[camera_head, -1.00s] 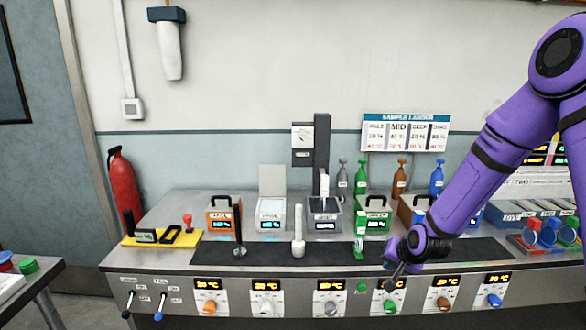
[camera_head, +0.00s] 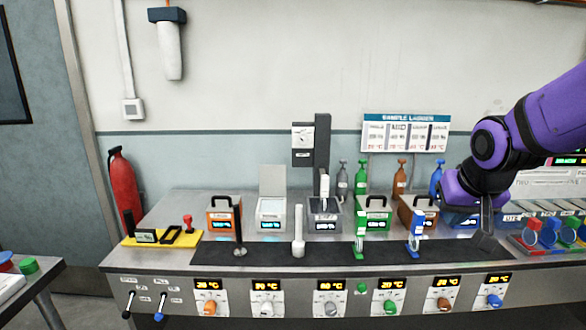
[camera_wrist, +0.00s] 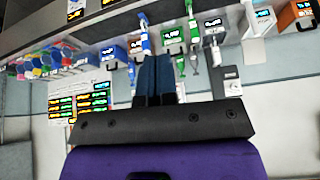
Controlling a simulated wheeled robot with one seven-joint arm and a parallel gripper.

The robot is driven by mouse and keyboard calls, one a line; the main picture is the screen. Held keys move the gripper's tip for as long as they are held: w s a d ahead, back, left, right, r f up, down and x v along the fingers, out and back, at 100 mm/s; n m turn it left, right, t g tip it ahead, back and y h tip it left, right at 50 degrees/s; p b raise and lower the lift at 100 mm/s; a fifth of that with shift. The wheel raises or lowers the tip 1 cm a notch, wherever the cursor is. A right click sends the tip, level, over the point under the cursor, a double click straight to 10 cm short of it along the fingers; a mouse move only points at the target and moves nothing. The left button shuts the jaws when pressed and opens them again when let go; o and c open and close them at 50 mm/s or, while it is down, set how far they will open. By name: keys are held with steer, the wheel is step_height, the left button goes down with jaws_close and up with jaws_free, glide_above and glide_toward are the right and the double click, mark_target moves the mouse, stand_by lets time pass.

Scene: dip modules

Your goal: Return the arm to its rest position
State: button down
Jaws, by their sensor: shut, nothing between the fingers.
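My purple arm reaches in from the right edge in the head view. My gripper (camera_head: 486,218) points down above the right part of the bench, its dark fingers close together with nothing between them. In the wrist view the fingers of my gripper (camera_wrist: 154,80) lie side by side, and the bench appears upside down beyond them. The gripper is to the right of the blue-and-white upright tool (camera_head: 416,235) on the dark mat and apart from it. The arm hides part of the bench's right back area.
The bench (camera_head: 160,262) carries several coloured modules, including an orange one (camera_head: 222,222) and a green one (camera_head: 373,216). Bottles, including a brown one (camera_head: 399,182), stand at the back. A rack with coloured discs (camera_head: 548,236) sits at right. Free room lies above the bench's left half.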

steer(key=s+r, duration=0.3)
steer(key=s, duration=0.6)
steer(key=s+r+n, duration=0.1)
steer(key=s+r, duration=0.2)
steer(key=s, duration=0.5)
steer(key=shift+s+d+r+g, duration=0.3)
steer(key=shift+s+d+r, duration=0.05)
steer(key=shift+d, duration=0.05)
